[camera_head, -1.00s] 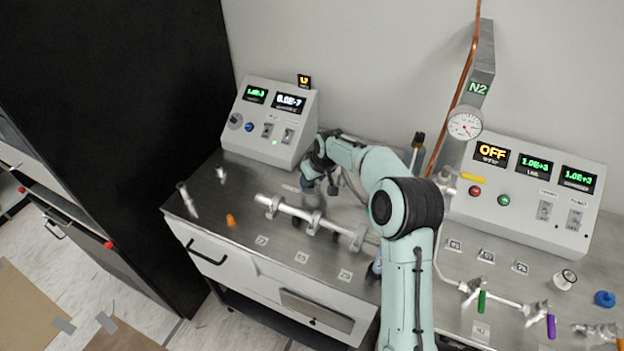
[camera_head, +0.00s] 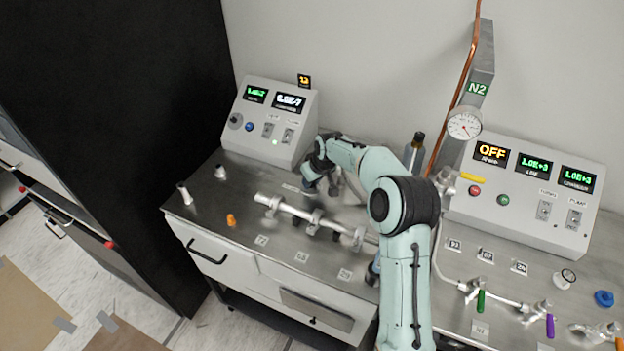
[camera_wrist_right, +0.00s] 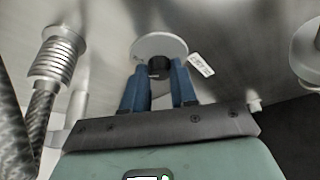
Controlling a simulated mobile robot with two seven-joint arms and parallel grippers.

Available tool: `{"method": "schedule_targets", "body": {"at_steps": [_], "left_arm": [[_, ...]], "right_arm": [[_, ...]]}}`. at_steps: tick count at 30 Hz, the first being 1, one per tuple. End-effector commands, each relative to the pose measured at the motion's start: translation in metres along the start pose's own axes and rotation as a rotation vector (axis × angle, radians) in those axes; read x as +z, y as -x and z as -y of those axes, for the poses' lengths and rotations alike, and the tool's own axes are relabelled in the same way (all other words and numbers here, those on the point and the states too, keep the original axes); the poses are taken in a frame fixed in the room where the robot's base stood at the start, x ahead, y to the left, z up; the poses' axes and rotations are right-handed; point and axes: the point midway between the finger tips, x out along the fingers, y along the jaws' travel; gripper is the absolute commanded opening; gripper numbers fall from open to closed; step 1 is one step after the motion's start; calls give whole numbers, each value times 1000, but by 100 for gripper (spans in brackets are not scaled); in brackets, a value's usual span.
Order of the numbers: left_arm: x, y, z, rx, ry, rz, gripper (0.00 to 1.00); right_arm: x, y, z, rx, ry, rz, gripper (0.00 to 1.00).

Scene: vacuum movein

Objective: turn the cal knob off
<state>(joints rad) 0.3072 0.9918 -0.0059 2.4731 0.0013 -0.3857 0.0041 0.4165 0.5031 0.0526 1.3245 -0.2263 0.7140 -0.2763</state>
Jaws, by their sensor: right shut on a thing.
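In the right wrist view, a dark knob (camera_wrist_right: 159,66) sits on a round grey disc (camera_wrist_right: 158,44) with a small white label (camera_wrist_right: 200,64) beside it. I take this to be the cal knob; the label is unreadable. My right gripper (camera_wrist_right: 161,78) has its blue fingers on both sides of the knob and is shut on it. In the head view, my right gripper (camera_head: 309,184) is low over the steel bench, and the knob is hidden there. Its turned angle cannot be made out. My left gripper is not in view.
A metal pipe manifold (camera_head: 297,211) lies just in front of my right gripper. A sloped control box (camera_head: 268,122) stands behind it to the left. An N2 gauge (camera_head: 464,126) and a second control box (camera_head: 528,192) are to the right.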

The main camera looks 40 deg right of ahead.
Motion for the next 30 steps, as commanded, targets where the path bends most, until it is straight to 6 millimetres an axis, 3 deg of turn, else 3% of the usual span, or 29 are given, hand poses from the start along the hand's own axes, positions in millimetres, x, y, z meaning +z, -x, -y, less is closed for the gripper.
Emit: {"method": "schedule_targets", "body": {"at_steps": [18,30], "left_arm": [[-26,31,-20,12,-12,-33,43],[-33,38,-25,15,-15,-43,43]], "right_arm": [[-3,2,-4,-191,450,-2,0],[-4,-1,-6,-334,804,-3,0]]}}
